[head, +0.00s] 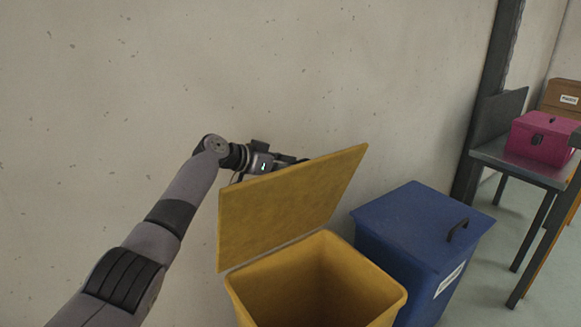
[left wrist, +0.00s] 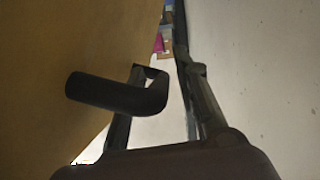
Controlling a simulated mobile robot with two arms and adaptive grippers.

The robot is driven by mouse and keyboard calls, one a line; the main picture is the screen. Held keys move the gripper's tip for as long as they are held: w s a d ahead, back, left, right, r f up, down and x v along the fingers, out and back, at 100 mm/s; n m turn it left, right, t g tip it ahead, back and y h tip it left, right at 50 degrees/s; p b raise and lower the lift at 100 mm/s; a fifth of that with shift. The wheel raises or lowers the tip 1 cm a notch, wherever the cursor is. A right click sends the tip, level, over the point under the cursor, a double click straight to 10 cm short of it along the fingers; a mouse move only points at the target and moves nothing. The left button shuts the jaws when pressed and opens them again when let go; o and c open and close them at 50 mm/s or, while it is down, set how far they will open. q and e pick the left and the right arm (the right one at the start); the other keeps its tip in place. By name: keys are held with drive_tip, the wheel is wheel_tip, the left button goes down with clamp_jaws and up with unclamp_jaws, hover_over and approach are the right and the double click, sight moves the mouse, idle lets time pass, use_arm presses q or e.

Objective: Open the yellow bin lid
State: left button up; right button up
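The yellow bin (head: 362,284) stands below me with its lid (head: 290,205) raised, tilted up towards the wall, so the dark inside shows. My left gripper (head: 292,160) is behind the lid, between it and the wall, its fingers mostly hidden by the lid. In the left wrist view the lid's outer face (left wrist: 50,40) fills the left side, and its black handle (left wrist: 115,95) sticks out across one finger. The fingers of my left gripper (left wrist: 168,72) are apart, with the handle's bent end reaching into the gap; I cannot tell whether they touch it. My right gripper is not in view.
A blue bin (head: 415,230) with a shut lid and black handle stands close at the right of the yellow one. A metal table (head: 510,165) with a pink box (head: 541,139) is further right. The pale wall (head: 300,70) is close behind the bins.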

use_arm(q)
drive_tip(key=shift+o, duration=0.2)
drive_tip(key=v, duration=1.2)
